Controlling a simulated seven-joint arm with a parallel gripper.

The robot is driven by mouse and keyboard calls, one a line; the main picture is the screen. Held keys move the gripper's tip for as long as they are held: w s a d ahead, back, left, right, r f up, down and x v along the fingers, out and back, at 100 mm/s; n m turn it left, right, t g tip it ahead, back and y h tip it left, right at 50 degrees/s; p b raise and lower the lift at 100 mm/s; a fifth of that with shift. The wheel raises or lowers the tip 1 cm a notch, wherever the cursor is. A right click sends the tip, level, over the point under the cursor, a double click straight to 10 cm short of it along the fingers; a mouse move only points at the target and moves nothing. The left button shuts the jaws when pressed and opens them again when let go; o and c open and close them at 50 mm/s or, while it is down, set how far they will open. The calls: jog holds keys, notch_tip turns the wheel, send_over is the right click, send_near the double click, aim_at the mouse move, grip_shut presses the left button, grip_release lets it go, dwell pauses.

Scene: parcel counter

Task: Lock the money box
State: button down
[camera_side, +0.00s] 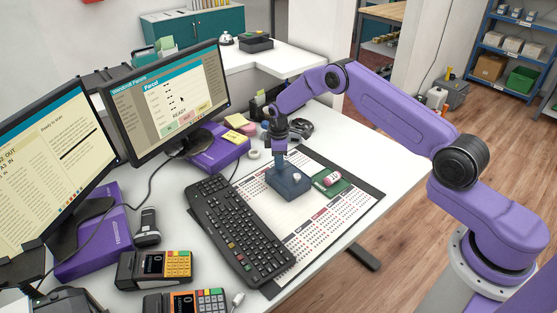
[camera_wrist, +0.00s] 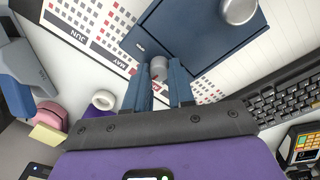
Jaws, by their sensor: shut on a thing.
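The money box (camera_side: 288,184) is a dark blue box on the calendar desk mat. In the wrist view its blue face (camera_wrist: 205,35) fills the top middle, with a round silver knob (camera_wrist: 239,9) on it. A small grey round lock piece (camera_wrist: 159,66) with a reddish mark sits near the box's edge, between my fingertips. My gripper (camera_side: 280,154) is at the box in the side view. In the wrist view my gripper (camera_wrist: 160,84) has its blue fingers on either side of the lock piece, shut on it. The side view hides this contact.
A black keyboard (camera_side: 237,228) lies left of the box. A purple box (camera_side: 218,151), a tape roll (camera_wrist: 104,99) and a monitor (camera_side: 170,100) stand behind. The mat's front is clear.

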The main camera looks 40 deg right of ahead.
jog(key=shift+n, duration=0.6)
jog(key=c, duration=1)
grip_release()
jog(key=shift+o, duration=0.2)
notch_tip(320, 180, up, 17)
jog(key=shift+s+a+r, duration=0.2)
jog(key=shift+s, duration=0.15)
